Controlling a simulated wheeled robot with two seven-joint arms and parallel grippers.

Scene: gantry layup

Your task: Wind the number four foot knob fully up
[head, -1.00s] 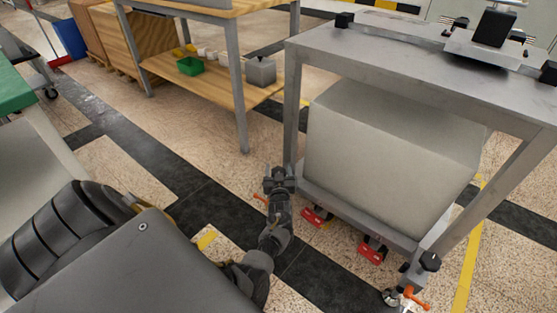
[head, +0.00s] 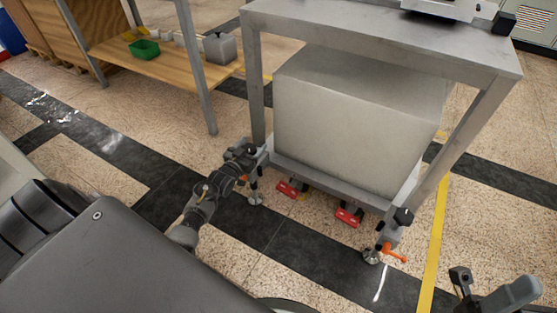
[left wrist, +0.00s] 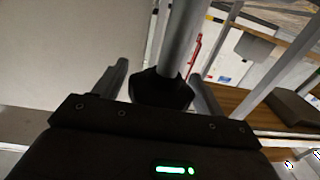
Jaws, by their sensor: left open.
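The steel gantry frame (head: 370,35) stands at centre right in the head view. My left gripper (head: 251,153) is at its near left corner, above a levelling foot (head: 255,199). In the left wrist view a black foot knob (left wrist: 162,90) on a grey stem (left wrist: 184,38) sits between my open fingers, with a gap visible on the left side. No number is readable on it. Another black knob (head: 403,216) and foot (head: 372,256) are at the near right corner. Part of my right arm shows at the lower right; its jaws are unclear.
A large grey block (head: 350,120) fills the frame above its lower rail. Red pedals (head: 348,217) hang below that rail. An orange lever (head: 395,253) sticks out by the right foot. A wooden bench (head: 165,72) stands behind left.

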